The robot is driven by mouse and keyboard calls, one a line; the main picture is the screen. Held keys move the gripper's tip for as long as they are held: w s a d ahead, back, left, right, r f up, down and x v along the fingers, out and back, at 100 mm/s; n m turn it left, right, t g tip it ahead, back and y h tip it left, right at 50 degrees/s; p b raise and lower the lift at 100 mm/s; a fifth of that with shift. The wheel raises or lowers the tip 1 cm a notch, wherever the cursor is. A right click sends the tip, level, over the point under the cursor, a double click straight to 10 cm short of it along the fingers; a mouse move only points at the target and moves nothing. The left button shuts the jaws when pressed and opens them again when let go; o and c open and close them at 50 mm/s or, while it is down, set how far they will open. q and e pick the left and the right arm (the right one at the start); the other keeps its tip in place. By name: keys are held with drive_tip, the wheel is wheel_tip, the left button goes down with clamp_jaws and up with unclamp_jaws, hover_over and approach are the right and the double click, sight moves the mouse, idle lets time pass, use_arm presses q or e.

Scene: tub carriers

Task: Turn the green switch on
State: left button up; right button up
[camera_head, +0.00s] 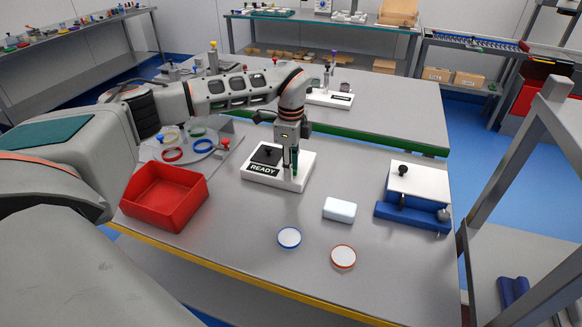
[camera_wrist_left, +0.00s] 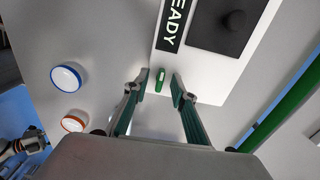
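The green switch (camera_wrist_left: 160,80) stands on a white panel (camera_wrist_left: 202,86) beside a black READY label (camera_wrist_left: 174,22) and a black knob plate (camera_wrist_left: 230,22). In the head view the panel (camera_head: 252,176) lies on the table, and my gripper hides the switch there. My left gripper (camera_head: 291,168) points down over the panel's right part. In the left wrist view its two green-sided fingers are apart, one on each side of the switch, with gaps between. Part of what looks like my right arm and gripper (camera_wrist_left: 34,141) shows small at the lower left; its fingers are unclear.
A red bin (camera_head: 165,196) stands left of the panel. A white block (camera_head: 340,209), a blue-rimmed disc (camera_head: 289,237) and an orange-rimmed disc (camera_head: 343,256) lie in front. A blue and white fixture (camera_head: 413,212) stands at right. Colored rings lie behind the bin.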

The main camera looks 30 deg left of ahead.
use_arm(q)
wheel_tip(320, 180, up, 12)
idle(0.5)
idle(0.5)
